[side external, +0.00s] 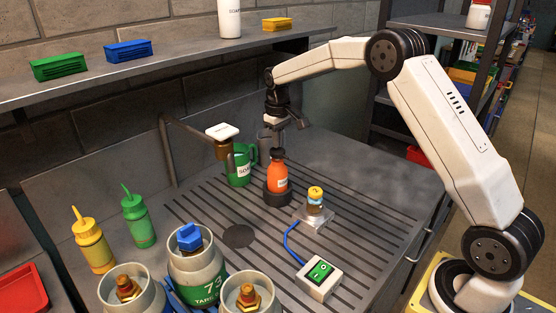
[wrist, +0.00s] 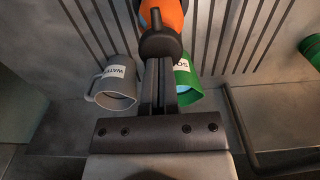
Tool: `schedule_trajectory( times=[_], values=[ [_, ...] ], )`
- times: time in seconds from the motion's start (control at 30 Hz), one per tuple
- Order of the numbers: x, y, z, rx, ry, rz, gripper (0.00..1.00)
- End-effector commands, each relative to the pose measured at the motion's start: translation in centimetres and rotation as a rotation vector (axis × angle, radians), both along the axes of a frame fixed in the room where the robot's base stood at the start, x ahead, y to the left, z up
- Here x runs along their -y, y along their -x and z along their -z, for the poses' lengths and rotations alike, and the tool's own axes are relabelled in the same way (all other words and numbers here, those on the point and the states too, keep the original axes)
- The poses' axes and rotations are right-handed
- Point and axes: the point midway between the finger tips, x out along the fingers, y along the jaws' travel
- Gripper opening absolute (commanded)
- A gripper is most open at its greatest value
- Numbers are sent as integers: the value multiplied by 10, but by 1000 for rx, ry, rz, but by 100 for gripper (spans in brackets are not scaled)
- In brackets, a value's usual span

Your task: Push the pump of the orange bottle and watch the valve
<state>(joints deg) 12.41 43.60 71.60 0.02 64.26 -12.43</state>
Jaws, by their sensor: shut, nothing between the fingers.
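The orange bottle (side external: 278,178) stands upright in a dark round base on the slotted bench, with a dark pump top. In the wrist view the orange bottle (wrist: 172,14) shows at the top edge, its dark pump head (wrist: 160,42) right at my fingertips. My gripper (wrist: 158,62) is shut and empty; its fingers point at the pump head. I cannot tell if they touch it. A small brass valve piece with a yellow cap (side external: 315,195) sits on a metal plate to the bottle's right.
A green mug (side external: 240,172) stands left of the bottle, under a tap (side external: 222,134). A grey mug labelled WATER (wrist: 113,86) is near my fingers. Gas cylinders (side external: 196,262) with brass valves and squeeze bottles (side external: 138,220) stand at front left. A shelf (side external: 170,65) runs above.

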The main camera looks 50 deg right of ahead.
Motion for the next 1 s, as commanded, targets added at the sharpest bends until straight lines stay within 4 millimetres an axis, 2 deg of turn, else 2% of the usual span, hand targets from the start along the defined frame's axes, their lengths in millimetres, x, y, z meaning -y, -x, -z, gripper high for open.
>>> schedule_trajectory(
  times=[0.3, 0.6, 0.8, 1.0],
  values=[
    [1, -2, -59, 14, 4, 0, 0],
    [1, -2, -104, 15, 4, 0, 0],
    [1, -2, -116, 13, 3, 0, 0],
    [1, -2, -118, 12, 3, 0, 0]
  ],
)
